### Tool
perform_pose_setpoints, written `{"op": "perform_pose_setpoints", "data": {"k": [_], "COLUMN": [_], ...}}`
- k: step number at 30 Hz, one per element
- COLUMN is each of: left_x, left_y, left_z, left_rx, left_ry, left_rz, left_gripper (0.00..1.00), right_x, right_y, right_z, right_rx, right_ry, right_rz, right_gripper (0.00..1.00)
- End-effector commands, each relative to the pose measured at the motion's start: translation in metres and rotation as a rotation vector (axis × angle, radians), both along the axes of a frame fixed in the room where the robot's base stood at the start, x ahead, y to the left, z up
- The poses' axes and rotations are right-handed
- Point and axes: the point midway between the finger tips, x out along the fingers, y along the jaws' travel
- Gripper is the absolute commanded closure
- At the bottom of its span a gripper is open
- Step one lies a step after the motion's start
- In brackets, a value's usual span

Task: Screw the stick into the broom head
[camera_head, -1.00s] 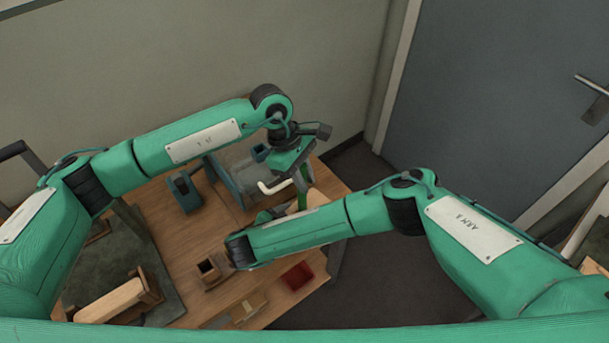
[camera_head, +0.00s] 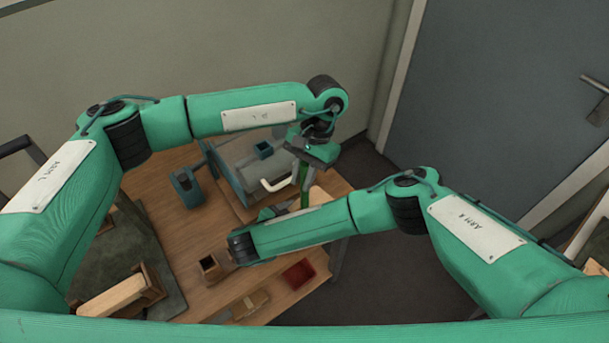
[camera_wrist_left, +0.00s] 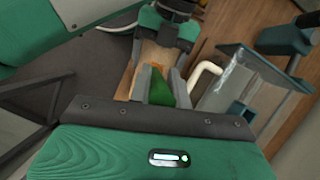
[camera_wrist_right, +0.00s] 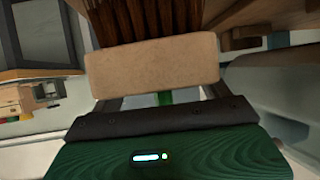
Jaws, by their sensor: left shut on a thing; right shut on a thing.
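My left gripper (camera_head: 317,152) is shut on a green stick (camera_head: 303,178), which points down nearly upright in the head view. In the left wrist view the stick (camera_wrist_left: 160,92) shows between the fingers, close to the broom head. My right gripper is shut on the broom head (camera_wrist_right: 155,75), a pale wooden block with dark brown bristles (camera_wrist_right: 150,18). A bit of green (camera_wrist_right: 165,97) shows at the block's near edge. In the head view my right forearm hides most of the broom head. I cannot tell whether the stick sits in its hole.
A clear-sided box with a white handle (camera_head: 278,185) stands close behind the stick. A blue-green holder (camera_head: 187,187), a small wooden cup (camera_head: 209,267) and a red tray (camera_head: 298,274) are on the table. Bare table (camera_head: 160,190) shows at the left.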

Motion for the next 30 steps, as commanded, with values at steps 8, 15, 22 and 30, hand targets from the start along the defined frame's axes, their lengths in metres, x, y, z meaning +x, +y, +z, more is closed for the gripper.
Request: {"op": "perform_pose_setpoints", "data": {"k": [8,15,22,30], "left_x": [0.0017,0.0015,0.0014,0.0016], "left_y": [0.0006,0.0007,0.0008,0.0013], "left_z": [0.0002,-0.0001,-0.0003,0.0], "left_rx": [-0.001,-0.002,-0.002,-0.001], "left_ry": [-0.001,0.002,0.002,0.002], "left_rz": [-0.347,-0.376,-0.375,-0.373], "left_gripper": [1.0,1.0,0.59,0.59], "right_x": [-0.0017,-0.0016,-0.0016,-0.0015], "right_y": [0.0002,0.0003,0.0003,0.0002], "right_z": [-0.0025,-0.0025,-0.0025,-0.0024], "right_rx": [0.001,0.001,0.001,0.002], "right_ry": [0.006,0.006,0.006,0.005], "right_rz": [0.003,0.003,0.003,0.002], "right_gripper": [0.85,0.85,0.85,0.85]}}
